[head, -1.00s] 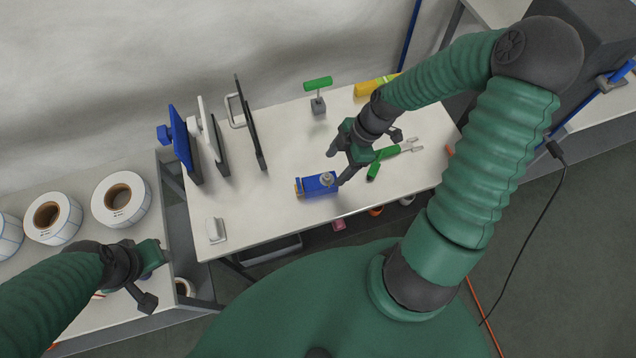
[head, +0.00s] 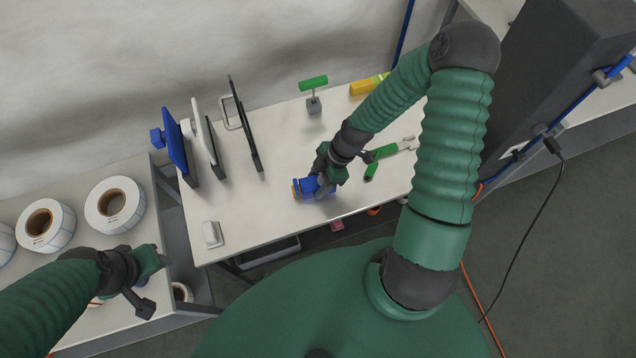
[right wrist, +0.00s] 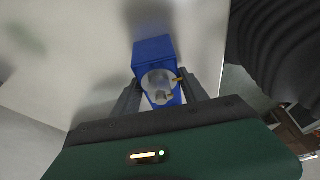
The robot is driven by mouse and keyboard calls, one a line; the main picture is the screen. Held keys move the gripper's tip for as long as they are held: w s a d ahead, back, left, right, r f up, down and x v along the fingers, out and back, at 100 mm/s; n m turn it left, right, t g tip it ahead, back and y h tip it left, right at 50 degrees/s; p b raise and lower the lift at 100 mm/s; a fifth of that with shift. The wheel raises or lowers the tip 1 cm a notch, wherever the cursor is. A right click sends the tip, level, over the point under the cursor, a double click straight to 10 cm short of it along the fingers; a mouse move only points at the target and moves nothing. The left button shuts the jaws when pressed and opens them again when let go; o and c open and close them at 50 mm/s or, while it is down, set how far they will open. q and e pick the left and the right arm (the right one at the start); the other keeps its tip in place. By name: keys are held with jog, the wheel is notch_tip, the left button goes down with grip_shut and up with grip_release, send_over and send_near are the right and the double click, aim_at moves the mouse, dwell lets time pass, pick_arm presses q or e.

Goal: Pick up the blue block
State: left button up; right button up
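The blue block (head: 301,188) lies near the front edge of the white table, partly hidden by my right gripper in the head view. In the right wrist view the blue block (right wrist: 153,50) shows a round grey fitting on its near part and small brass-coloured bits. My right gripper (head: 321,178) is down at the block. Its dark fingers stand on either side of the block, apart (right wrist: 160,88); firm contact cannot be made out. My left gripper (head: 160,258) is at the lower left above the side table, and its fingers do not show clearly.
The white table (head: 262,215) also holds a green-handled tool (head: 380,155), a green-topped stand (head: 313,95), a yellow item (head: 365,87) and upright panels (head: 180,148). A small white piece (head: 212,234) lies front left. Label rolls (head: 115,204) are on the left side table.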

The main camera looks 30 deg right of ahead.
jog(key=shift+a+r, duration=0.15)
jog(key=shift+a, duration=0.3)
jog(key=c, duration=0.7)
jog(key=shift+d, duration=0.1)
grip_shut()
jog(key=shift+d, duration=0.3)
